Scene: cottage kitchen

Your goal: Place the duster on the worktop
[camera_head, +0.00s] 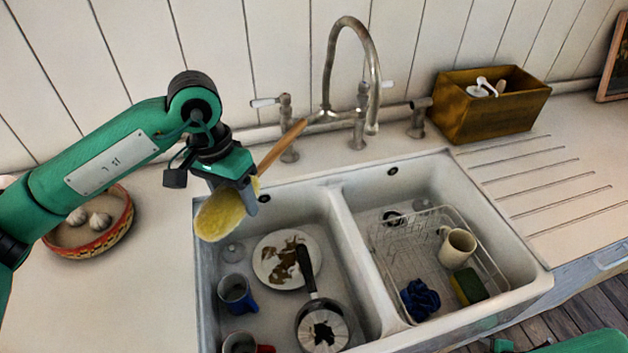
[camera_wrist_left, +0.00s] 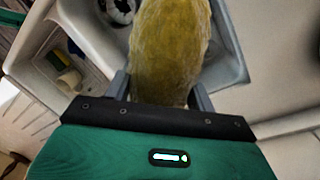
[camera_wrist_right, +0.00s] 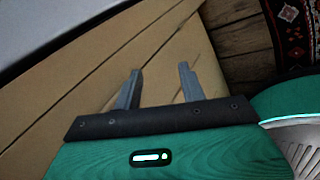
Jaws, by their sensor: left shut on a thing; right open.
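The duster (camera_head: 222,211) has a fuzzy yellow head and a brown wooden handle. My left gripper (camera_head: 254,196) is shut on it and holds it above the left edge of the left sink basin, with the handle pointing up to the right. The yellow head also fills the top middle of the left wrist view (camera_wrist_left: 172,50), between the fingers. The worktop (camera_head: 130,290) is pale and runs left of the sink. My right gripper (camera_wrist_right: 158,88) is open and empty beside light wooden boards in the right wrist view. Its fingers are not clear in the head view.
A double sink (camera_head: 352,225) holds a dirty plate (camera_head: 270,262), a pan (camera_head: 322,330), mugs and a wire rack (camera_head: 400,245). A patterned bowl (camera_head: 112,232) with garlic stands on the left worktop. A wooden box (camera_head: 490,112) stands back right. The worktop's front left is clear.

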